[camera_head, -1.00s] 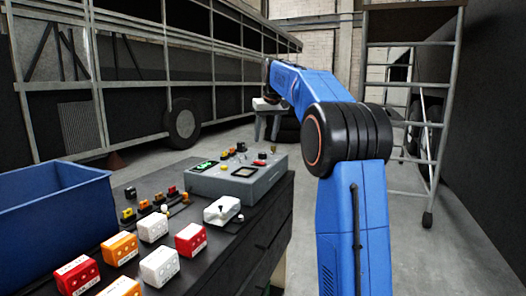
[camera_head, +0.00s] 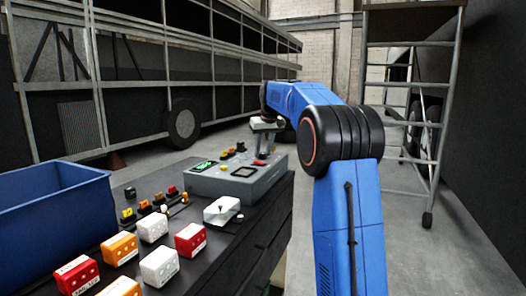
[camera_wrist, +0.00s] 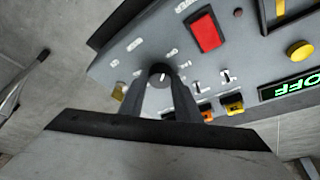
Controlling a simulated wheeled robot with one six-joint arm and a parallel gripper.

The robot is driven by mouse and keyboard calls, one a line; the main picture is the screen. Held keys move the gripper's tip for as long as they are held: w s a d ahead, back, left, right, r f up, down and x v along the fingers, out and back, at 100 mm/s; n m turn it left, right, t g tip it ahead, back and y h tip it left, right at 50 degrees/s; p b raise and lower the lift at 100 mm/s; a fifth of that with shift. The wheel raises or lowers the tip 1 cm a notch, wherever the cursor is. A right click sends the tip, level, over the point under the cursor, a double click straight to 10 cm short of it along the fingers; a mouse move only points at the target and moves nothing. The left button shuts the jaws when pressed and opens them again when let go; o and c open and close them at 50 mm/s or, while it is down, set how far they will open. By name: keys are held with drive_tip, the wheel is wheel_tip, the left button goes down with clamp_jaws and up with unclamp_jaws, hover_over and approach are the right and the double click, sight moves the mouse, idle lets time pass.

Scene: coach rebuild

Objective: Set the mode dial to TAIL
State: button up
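The grey control box (camera_head: 215,186) stands on the dark bench in the head view. In the wrist view its round black mode dial (camera_wrist: 160,74) has a light pointer mark and small white labels around it, too small to read surely. The green display (camera_wrist: 291,88) reads OFF, upside down in this view. My gripper (camera_wrist: 160,88) points at the panel with one finger on each side of the dial. The fingers look apart from the dial, with narrow gaps. In the head view my gripper (camera_head: 264,150) is over the box's far right part and hides the dial.
On the panel are a red rocker switch (camera_wrist: 206,32), toggles and a yellow button (camera_wrist: 299,50). A white box (camera_head: 222,208), several coloured blocks (camera_head: 152,228) and a blue bin (camera_head: 55,215) are on the bench. A ladder stand (camera_head: 425,110) is at right.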

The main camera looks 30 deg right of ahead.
drive_tip(key=c, duration=0.4)
drive_tip(key=shift+o, duration=0.2)
drive_tip(key=m, duration=0.1)
drive_tip(key=m+h, duration=0.1)
drive_tip(key=m, duration=0.1)
drive_tip(key=m+h, duration=0.1)
drive_tip(key=m, duration=0.1)
drive_tip(key=shift+w+a+g, duration=0.1)
drive_tip(key=shift+a+g, duration=0.15)
drive_tip(key=shift+g, duration=0.15)
drive_tip(key=shift+w+m+g+h, duration=0.1)
drive_tip(key=shift+m+g+h, duration=0.2)
drive_tip(key=shift+m, duration=0.9)
drive_tip(key=shift+m+g+h, duration=0.3)
drive_tip(key=shift+m, duration=0.9)
drive_tip(key=o, duration=1)
